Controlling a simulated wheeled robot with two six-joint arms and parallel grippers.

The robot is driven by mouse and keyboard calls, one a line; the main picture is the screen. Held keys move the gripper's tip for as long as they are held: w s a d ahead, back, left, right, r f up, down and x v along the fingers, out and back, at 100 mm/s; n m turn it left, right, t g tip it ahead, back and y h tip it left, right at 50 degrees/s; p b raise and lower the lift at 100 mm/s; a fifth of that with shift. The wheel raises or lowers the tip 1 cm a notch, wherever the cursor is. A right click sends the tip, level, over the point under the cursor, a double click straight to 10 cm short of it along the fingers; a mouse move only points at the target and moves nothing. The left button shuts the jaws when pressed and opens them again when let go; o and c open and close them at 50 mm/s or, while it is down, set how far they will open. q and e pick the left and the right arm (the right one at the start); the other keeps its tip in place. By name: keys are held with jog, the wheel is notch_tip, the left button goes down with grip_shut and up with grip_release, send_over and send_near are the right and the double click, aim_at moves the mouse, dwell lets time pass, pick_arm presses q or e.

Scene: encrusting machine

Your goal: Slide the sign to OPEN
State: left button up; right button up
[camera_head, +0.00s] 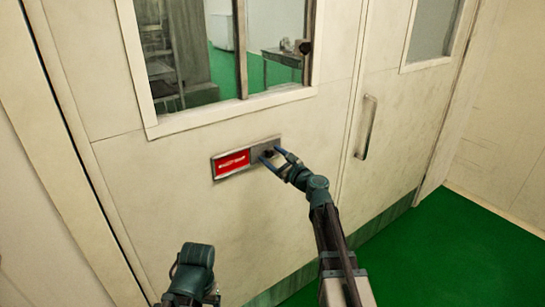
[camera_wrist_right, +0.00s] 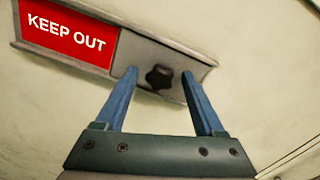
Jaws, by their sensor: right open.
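The sliding sign (camera_head: 246,158) is a grey metal plate on the cream door, below the window. Its left part shows a red panel (camera_head: 233,162), which reads KEEP OUT in the right wrist view (camera_wrist_right: 66,32). A dark knob (camera_wrist_right: 159,77) sits on the plate's right part. My right gripper (camera_head: 268,155) is open, with its blue fingers (camera_wrist_right: 160,82) at either side of the knob; I cannot tell whether they touch it. My left arm (camera_head: 191,275) shows at the bottom, but its fingers cannot be made out.
The window (camera_head: 215,55) has a raised frame above the sign. A vertical door handle (camera_head: 366,127) stands out to the right of my right gripper. The green floor (camera_head: 430,240) is clear at the lower right.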

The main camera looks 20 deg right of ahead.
grip_shut()
dwell(0.3)
dwell(1.1)
